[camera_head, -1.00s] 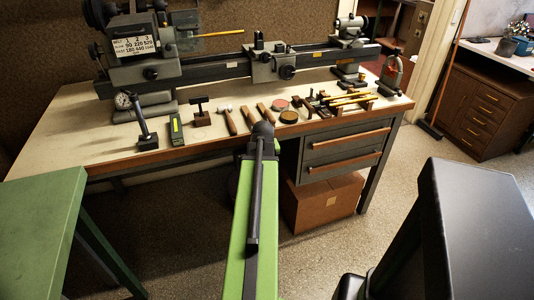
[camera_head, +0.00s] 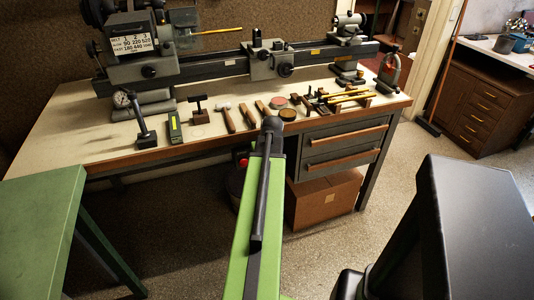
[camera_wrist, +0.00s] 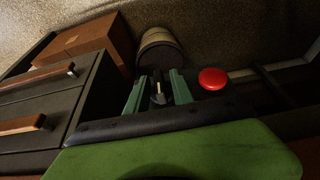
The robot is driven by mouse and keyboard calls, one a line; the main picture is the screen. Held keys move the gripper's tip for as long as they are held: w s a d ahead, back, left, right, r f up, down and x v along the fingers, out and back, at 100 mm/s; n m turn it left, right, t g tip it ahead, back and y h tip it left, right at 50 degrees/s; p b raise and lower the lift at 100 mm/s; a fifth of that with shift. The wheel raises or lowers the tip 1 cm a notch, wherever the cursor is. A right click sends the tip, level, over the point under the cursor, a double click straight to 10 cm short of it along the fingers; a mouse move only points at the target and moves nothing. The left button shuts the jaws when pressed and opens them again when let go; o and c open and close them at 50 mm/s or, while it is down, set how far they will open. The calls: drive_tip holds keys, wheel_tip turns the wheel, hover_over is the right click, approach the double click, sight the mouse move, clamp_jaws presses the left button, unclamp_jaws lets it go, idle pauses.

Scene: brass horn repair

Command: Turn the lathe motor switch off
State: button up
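In the wrist view, a small dark rotary switch (camera_wrist: 158,95) with a pale pointer shows between the two green fingers of my gripper (camera_wrist: 158,92). The fingers are apart, one on each side of the switch, with dark gaps between them and it. I cannot tell whether they touch it. A round red button (camera_wrist: 212,78) is just right of the fingers; it also shows in the head view (camera_head: 244,162) beside my arm, below the bench edge. The lathe (camera_head: 250,62) stands on the bench (camera_head: 75,130). In the head view my arm hides the gripper and the switch.
Drawers (camera_head: 345,148) sit under the bench, right of my arm, with a cardboard box (camera_head: 325,200) below. A bin (camera_wrist: 160,45) stands beyond the fingers. A green table (camera_head: 40,225) is at left, a black-topped object (camera_head: 475,220) at right.

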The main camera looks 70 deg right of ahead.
drive_tip(key=shift+o, duration=0.3)
drive_tip(key=p+v, duration=1.6)
drive_tip(key=v, duration=0.1)
drive_tip(key=shift+r, duration=0.1)
